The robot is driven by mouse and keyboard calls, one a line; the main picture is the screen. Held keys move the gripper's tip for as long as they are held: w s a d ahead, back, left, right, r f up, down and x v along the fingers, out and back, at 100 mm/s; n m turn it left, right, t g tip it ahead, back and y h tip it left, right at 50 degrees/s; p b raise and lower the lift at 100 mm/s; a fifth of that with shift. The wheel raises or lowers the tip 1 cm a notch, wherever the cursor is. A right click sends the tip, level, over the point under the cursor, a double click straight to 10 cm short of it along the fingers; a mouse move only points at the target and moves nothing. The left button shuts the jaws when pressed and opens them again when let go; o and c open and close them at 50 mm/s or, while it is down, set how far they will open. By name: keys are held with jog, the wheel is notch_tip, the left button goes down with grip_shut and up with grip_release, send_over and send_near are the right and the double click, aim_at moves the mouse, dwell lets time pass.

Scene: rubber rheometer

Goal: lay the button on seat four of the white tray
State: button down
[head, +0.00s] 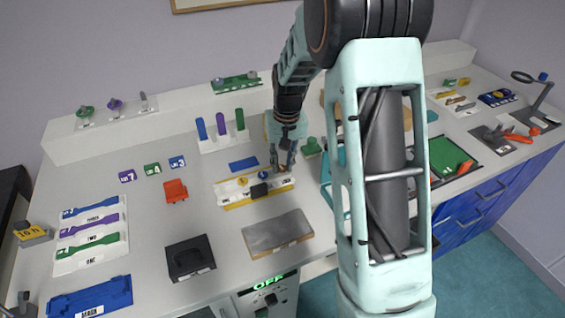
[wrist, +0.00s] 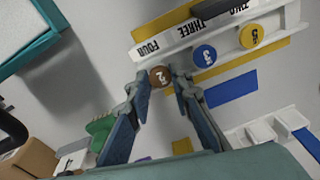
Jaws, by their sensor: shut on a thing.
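The white tray (wrist: 176,55) runs across the upper part of the wrist view, with the labels FOUR, THREE and TWO along it. It also shows in the middle of the head view (head: 225,189). My gripper (wrist: 160,80) is shut on a brown button (wrist: 161,76), held between its fingertips. The brown button appears beside the FOUR end of the tray; whether it touches the tray I cannot tell. A blue button (wrist: 204,55) lies by THREE and a yellow button (wrist: 250,37) by TWO. In the head view my gripper (head: 284,170) is at the tray's right end.
A small black block (head: 259,191) is at the tray's front side. A flat blue patch (head: 243,164) lies behind it. A rack with coloured posts (head: 222,140) stands further back, and a green object (head: 311,147) to the right. A grey plate (head: 277,232) lies in front.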

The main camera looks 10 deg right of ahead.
jog(key=shift+f, duration=0.15)
jog(key=c, duration=1.7)
grip_release()
jog(key=shift+o, duration=0.2)
notch_tip(320, 180, up, 12)
jog(key=s, duration=0.1)
jog(key=shift+d, duration=0.2)
jog(key=shift+s, duration=0.1)
